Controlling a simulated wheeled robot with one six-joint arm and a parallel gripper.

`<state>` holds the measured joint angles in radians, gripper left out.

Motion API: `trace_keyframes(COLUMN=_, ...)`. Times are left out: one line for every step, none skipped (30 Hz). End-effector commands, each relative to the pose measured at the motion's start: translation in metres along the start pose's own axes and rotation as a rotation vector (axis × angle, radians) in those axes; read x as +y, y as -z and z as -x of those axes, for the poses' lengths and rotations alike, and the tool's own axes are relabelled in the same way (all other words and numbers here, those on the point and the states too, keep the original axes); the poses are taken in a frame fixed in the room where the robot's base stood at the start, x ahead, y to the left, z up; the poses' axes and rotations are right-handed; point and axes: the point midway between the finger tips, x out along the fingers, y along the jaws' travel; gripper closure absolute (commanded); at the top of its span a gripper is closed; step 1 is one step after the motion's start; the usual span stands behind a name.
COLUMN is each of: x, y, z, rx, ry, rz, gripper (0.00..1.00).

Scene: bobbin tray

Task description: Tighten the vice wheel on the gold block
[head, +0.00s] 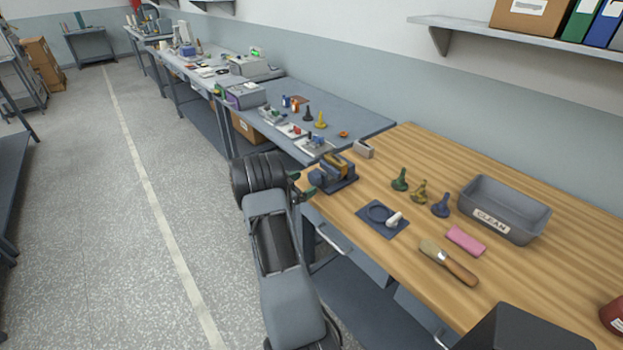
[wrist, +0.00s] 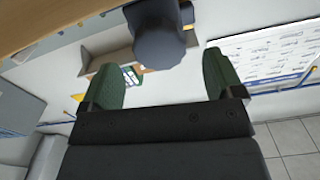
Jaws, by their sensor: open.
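The blue vice (head: 340,186) sits at the near left corner of the wooden bench, with the gold block (head: 341,161) at its jaws. In the wrist view the dark grey vice wheel (wrist: 160,40) is at the top centre, between and slightly beyond my green fingertips. My gripper (wrist: 162,66) is open, with one finger on each side of the wheel and visible gaps, so it is apart from it. In the head view my gripper (head: 302,185) is at the vice's left side. There the wheel is hard to make out beside the fingers.
On the wooden bench (head: 540,265) are a grey bin marked CLEAN (head: 513,233), a brush (head: 450,263), a pink block (head: 465,240), a dark blue mat (head: 372,229) and several bobbin-like pieces (head: 400,180). A blue-grey bench (head: 360,118) adjoins behind. The floor at left is clear.

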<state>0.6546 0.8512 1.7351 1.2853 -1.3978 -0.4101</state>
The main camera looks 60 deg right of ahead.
Motion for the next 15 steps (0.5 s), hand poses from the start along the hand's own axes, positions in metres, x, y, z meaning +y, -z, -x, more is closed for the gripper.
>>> trace_keyframes(x=0.001, y=0.002, z=-0.009, rx=0.001, ry=-0.004, rz=0.000, gripper=0.14)
trace_keyframes(x=0.001, y=0.002, z=-0.013, rx=0.001, ry=-0.004, rz=0.000, gripper=0.14)
trace_keyframes(x=0.001, y=0.001, z=-0.018, rx=0.001, ry=-0.002, rz=0.000, gripper=0.14)
trace_keyframes(x=0.000, y=0.001, z=-0.021, rx=0.000, ry=-0.002, rz=0.000, gripper=0.14)
trace_keyframes(x=0.000, y=0.001, z=-0.024, rx=0.000, ry=-0.002, rz=0.000, gripper=0.14)
trace_keyframes(x=0.000, y=0.001, z=-0.028, rx=0.000, ry=-0.002, rz=0.001, gripper=0.14)
trace_keyframes(x=0.000, y=0.001, z=-0.030, rx=0.000, ry=-0.002, rz=0.001, gripper=0.14)
trace_keyframes(x=0.000, y=0.001, z=-0.032, rx=0.000, ry=-0.001, rz=0.000, gripper=0.14)
trace_keyframes(x=0.000, y=0.001, z=-0.034, rx=0.001, ry=-0.001, rz=0.000, gripper=0.14)
trace_keyframes(x=0.000, y=0.001, z=-0.036, rx=0.001, ry=-0.001, rz=0.000, gripper=0.14)
trace_keyframes(x=0.000, y=0.001, z=-0.037, rx=0.001, ry=-0.001, rz=0.000, gripper=0.14)
trace_keyframes(x=0.000, y=0.001, z=-0.038, rx=0.001, ry=0.000, rz=0.000, gripper=0.14)
trace_keyframes(x=0.000, y=0.000, z=-0.039, rx=0.001, ry=0.000, rz=0.000, gripper=0.14)
trace_keyframes(x=0.000, y=0.000, z=-0.039, rx=0.000, ry=0.000, rz=0.000, gripper=0.14)
trace_keyframes(x=0.000, y=0.000, z=-0.040, rx=0.000, ry=0.000, rz=0.000, gripper=0.14)
